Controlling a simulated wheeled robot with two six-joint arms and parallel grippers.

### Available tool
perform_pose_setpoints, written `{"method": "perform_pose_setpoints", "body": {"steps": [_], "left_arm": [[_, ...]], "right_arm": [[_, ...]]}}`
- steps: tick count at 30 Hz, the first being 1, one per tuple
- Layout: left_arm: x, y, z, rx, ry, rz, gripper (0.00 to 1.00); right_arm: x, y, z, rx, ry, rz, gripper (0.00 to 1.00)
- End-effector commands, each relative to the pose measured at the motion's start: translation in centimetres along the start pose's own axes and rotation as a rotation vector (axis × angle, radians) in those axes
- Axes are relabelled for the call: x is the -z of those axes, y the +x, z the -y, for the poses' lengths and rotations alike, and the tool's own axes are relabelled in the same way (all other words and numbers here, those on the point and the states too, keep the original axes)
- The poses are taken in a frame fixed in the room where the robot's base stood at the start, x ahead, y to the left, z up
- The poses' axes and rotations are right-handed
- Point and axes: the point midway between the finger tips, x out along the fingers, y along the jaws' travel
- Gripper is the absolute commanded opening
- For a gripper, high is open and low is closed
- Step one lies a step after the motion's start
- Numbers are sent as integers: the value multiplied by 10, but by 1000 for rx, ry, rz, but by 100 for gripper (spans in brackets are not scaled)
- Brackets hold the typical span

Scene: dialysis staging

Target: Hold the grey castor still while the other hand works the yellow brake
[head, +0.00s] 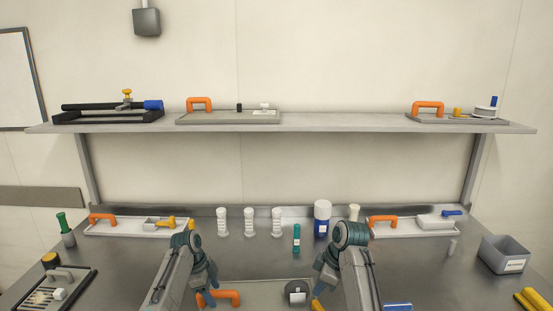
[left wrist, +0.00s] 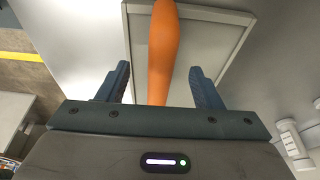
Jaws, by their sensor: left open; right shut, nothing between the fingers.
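A dark grey round part with a pale lower face, seemingly the castor (head: 297,289), sits on the front middle tray. A small yellow-orange piece, which may be the brake (head: 317,291), shows beside it, partly hidden by my right gripper (head: 319,293). That gripper is shut and empty, just right of the castor. My left gripper (head: 205,294) is open at the left end of the tray's orange handle (head: 224,297). In the left wrist view, the orange handle (left wrist: 162,50) runs between the open fingers (left wrist: 158,85), with gaps at both sides.
The front middle tray (head: 262,288) lies on the steel bench. Behind stand white stacked cylinders (head: 249,222), a teal tube (head: 296,238) and a blue-and-white bottle (head: 322,220). Trays with orange handles lie left (head: 125,228) and right (head: 425,231). A grey bin (head: 503,254) stands far right.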

Motion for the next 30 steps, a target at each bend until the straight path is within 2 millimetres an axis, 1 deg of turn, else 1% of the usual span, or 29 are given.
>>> {"method": "perform_pose_setpoints", "body": {"steps": [1,24,30], "left_arm": [[2,-7,0,0,0,0,60],[18,-59,0,1,0,0,60],[19,-60,0,0,0,0,60]], "right_arm": [[2,-7,0,0,0,0,0],[18,-54,0,0,0,0,0],[19,-55,0,0,0,0,0]]}}
